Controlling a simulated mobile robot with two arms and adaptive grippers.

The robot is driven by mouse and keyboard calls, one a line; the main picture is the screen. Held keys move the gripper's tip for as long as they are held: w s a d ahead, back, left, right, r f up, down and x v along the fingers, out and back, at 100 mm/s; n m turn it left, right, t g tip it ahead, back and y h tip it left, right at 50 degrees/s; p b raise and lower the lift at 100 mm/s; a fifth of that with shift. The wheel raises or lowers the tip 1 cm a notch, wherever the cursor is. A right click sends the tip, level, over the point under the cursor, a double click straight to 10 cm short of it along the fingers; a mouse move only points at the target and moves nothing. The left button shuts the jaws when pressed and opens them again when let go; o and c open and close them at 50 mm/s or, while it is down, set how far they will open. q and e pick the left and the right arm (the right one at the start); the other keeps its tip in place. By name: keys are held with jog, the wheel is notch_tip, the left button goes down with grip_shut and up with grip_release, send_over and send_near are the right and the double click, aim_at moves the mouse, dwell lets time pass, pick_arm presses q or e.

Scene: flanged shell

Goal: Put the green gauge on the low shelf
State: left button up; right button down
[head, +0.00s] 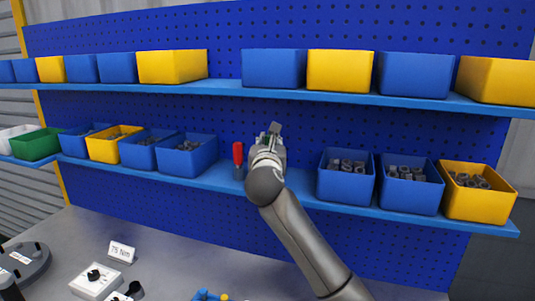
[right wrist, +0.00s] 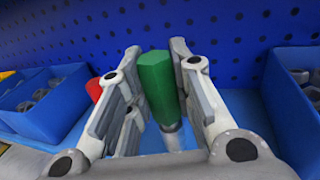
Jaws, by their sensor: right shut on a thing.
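My right gripper (head: 270,141) is at the low shelf (head: 222,181), in the gap between the blue bins. In the right wrist view my right gripper (right wrist: 155,98) has its fingers on both sides of the green gauge (right wrist: 155,75) and is shut on it. The gauge has a green handle and a grey metal end that points down toward the blue shelf (right wrist: 240,112). In the head view the gripper hides nearly all of the gauge. I cannot tell whether the metal end touches the shelf. My left gripper is not in view.
A red-handled thing (head: 238,155) stands on the low shelf just left of my gripper. A blue bin (head: 187,160) is left of it and another blue bin (head: 345,180) is to the right, both holding metal parts. The blue pegboard is behind, and an upper shelf (head: 225,88) is above.

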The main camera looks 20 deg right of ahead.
jog(key=shift+w+f, duration=0.15)
jog(key=f+p, duration=0.1)
jog(key=f, duration=0.2)
jog(key=shift+w+a+p, duration=0.15)
jog(key=shift+w+p, duration=0.2)
jog(key=shift+p, duration=0.05)
jog(key=shift+f, duration=0.4)
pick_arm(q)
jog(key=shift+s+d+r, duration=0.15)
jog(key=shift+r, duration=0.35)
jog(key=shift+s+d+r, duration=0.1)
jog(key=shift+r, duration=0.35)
pick_arm(e)
jog(key=shift+s, duration=0.1)
jog(key=c, duration=1.7)
grip_release()
jog(key=shift+f, duration=0.2)
jog(key=o, duration=0.4)
jog(key=shift+r, duration=0.15)
